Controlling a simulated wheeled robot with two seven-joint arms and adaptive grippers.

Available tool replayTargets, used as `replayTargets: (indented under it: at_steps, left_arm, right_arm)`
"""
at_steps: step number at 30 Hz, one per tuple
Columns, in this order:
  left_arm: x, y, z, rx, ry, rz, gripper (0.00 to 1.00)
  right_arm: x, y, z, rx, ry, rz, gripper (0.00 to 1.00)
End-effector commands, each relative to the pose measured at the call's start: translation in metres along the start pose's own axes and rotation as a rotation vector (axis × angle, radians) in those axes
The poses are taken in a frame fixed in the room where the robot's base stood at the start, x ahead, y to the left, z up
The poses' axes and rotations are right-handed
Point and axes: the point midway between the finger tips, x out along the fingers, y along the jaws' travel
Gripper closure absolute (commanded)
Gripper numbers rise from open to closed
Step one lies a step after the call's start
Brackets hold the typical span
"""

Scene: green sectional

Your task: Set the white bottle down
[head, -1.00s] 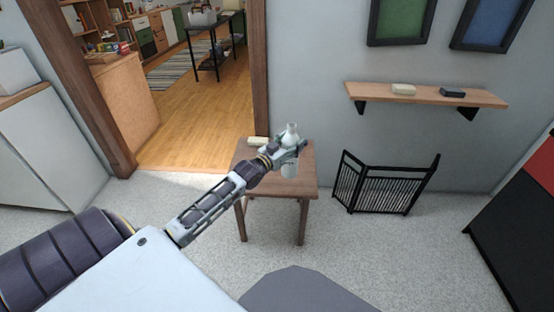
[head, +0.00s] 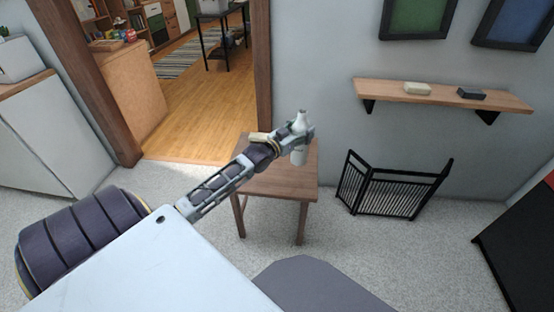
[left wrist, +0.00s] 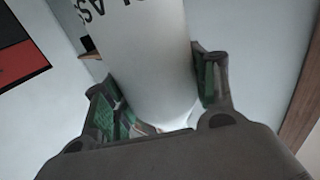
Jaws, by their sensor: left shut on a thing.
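The white bottle (head: 299,152) is held by my left gripper (head: 303,134), roughly upright with a slight tilt, in front of the wall in the head view. Its lower end overlaps the small wooden table (head: 285,188) in the picture; I cannot tell whether it touches the top. In the left wrist view the bottle (left wrist: 150,60), with dark letters on it, fills the space between the two green-padded fingers (left wrist: 160,95). The fingers are shut on it. My right gripper is not in view.
A pale block-like item (head: 260,138) is near the table's back left, partly behind my arm. A wall shelf (head: 440,94) with two small items is to the right. A black folding screen (head: 395,190) stands on the floor. A doorway opens at the left.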

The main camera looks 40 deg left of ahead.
Motion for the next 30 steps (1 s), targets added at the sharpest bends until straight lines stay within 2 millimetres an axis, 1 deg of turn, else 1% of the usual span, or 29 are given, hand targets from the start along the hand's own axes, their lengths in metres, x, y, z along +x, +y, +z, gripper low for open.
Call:
replayTargets:
  at_steps: [2,5,9,12,16,20,30]
  left_arm:
    - [0.000,0.000,0.002,0.000,0.002,0.000,0.94]
    - [0.000,0.000,0.011,0.000,0.001,0.000,0.94]
    - [0.000,0.000,0.029,-0.001,0.001,-0.001,0.94]
    - [0.000,0.000,0.043,-0.001,0.000,0.000,0.94]
    - [0.000,0.000,0.056,0.000,0.001,0.000,0.94]
    - [0.000,0.000,0.061,0.000,0.002,0.000,0.94]
    - [0.000,0.000,0.061,0.000,0.002,0.000,0.94]
  right_arm:
    - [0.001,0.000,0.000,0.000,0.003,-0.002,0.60]
    - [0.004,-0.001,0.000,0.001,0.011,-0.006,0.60]
    - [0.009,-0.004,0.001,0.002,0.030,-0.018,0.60]
    - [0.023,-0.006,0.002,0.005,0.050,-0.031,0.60]
    - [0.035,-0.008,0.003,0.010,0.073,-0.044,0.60]
    - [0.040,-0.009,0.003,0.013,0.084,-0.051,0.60]
    - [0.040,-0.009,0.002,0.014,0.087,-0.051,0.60]
